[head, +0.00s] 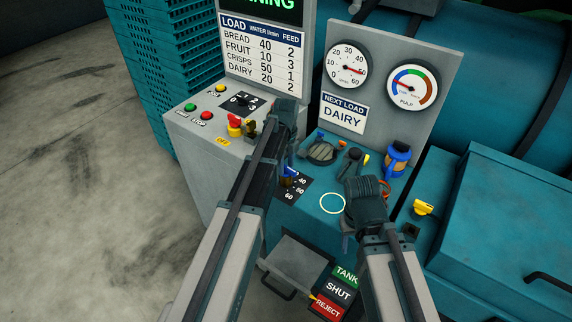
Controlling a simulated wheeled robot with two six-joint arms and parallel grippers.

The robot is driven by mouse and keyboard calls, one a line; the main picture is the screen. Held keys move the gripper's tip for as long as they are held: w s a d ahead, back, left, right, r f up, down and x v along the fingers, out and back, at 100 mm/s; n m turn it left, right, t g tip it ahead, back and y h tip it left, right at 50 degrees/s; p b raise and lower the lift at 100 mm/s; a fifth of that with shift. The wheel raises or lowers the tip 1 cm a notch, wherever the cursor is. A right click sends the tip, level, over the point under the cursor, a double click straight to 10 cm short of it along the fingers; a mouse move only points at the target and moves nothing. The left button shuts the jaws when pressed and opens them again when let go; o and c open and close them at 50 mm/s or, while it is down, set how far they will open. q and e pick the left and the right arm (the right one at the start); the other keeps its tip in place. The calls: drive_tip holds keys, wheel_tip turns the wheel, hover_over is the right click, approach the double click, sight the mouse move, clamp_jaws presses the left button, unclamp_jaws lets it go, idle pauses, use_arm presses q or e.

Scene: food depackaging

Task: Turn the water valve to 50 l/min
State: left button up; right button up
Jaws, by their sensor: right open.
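The blue water valve handle (291,171) sits at a black dial plate (297,190) marked 40, 50 and 60, on the teal front panel. My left arm covers part of the dial, so the exact handle setting is hard to read. My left gripper (287,163) is at the handle. Its fingertips are mostly hidden, so I cannot tell whether it grips. The water gauge (347,64) has a red needle pointing right, near where 50 would be. My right gripper (346,238) is open, low at the panel's right side, partly hidden by its wrist.
A load board (262,46) lists water and feed values. A NEXT LOAD sign (343,112) reads DAIRY. A pulp gauge (412,87), a blue-capped part (397,158), a control box with buttons (205,115) and a TANK/SHUT/REJECT plate (338,290) stand around. Teal crates (170,70) stack at left.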

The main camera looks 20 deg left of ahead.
sight(286, 167)
use_arm(q)
wheel_tip(286, 167, up, 14)
drive_tip(key=p, duration=1.3)
drive_tip(key=shift+p, duration=0.4)
drive_tip(key=shift+f, duration=0.15)
drive_tip(key=s+d+f+n+b, duration=0.2)
drive_tip(key=s+d+n, duration=0.2)
drive_tip(key=s+n, duration=0.2)
drive_tip(key=s+d+f+n+b, duration=0.3)
drive_tip(key=s+d+n, duration=0.2)
drive_tip(key=s, duration=0.5)
drive_tip(key=s+d+f+n+y+b, duration=0.1)
drive_tip(key=s+d+n, duration=0.3)
drive_tip(key=s+n, duration=0.4)
drive_tip(key=shift+d+f+b, duration=0.15)
drive_tip(key=shift+f+b, duration=0.6)
drive_tip(key=shift+b, duration=0.1)
